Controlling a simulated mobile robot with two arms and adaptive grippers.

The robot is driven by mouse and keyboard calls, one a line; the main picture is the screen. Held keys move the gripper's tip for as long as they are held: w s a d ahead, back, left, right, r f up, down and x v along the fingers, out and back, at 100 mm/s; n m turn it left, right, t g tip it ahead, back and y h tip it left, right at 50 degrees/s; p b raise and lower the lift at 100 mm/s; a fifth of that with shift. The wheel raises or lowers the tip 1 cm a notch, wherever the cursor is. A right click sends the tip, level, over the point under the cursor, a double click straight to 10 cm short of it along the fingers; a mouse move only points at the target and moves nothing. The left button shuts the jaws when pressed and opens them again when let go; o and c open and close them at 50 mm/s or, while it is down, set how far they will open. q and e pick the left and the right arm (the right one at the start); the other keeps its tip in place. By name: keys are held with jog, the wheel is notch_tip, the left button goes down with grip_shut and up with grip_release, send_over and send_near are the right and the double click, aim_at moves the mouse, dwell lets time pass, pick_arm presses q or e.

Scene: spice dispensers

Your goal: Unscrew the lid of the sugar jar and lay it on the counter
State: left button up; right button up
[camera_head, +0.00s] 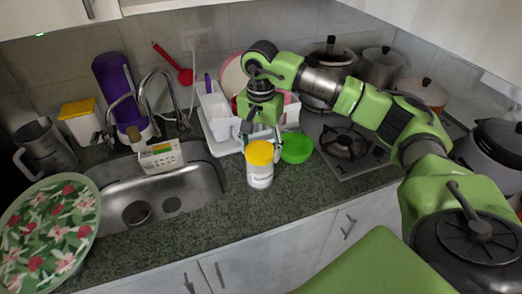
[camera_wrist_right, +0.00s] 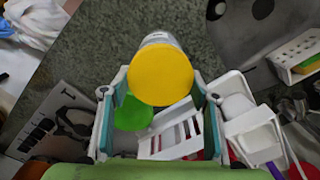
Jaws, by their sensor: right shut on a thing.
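The sugar jar (camera_head: 260,177) is a white, labelled jar standing upright on the dark counter, in front of the dish rack. Its yellow lid (camera_head: 259,153) sits on top of it. In the right wrist view the lid (camera_wrist_right: 160,76) is a round yellow disc that hides most of the jar (camera_wrist_right: 160,38). My right gripper (camera_head: 260,139) comes down over the jar from above and behind, its fingertips at opposite sides of the lid. It is shut on the lid. The wrist view also shows the fingertips (camera_wrist_right: 160,74) on both sides of the lid. My left gripper is not in view.
A green bowl (camera_head: 297,147) stands close to the right of the jar. The white dish rack (camera_head: 216,122) is behind it. The sink (camera_head: 165,190) lies to the left, the stove (camera_head: 350,150) to the right. Bare counter (camera_head: 235,222) is free in front of the jar.

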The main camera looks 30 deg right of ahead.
jog(key=shift+w+f+n+b, duration=0.1)
jog(key=shift+n+b, duration=0.4)
jog(key=shift+n, duration=0.6)
jog(key=n+b, duration=0.1)
jog(key=n, duration=0.4)
jog(key=shift+a, duration=0.15)
jog(key=shift+n+b, duration=0.3)
jog(key=shift+n, duration=0.6)
jog(key=n+b, duration=0.1)
jog(key=n, duration=0.2)
jog(key=shift+a+n, duration=0.1)
jog(key=shift+n, duration=1)
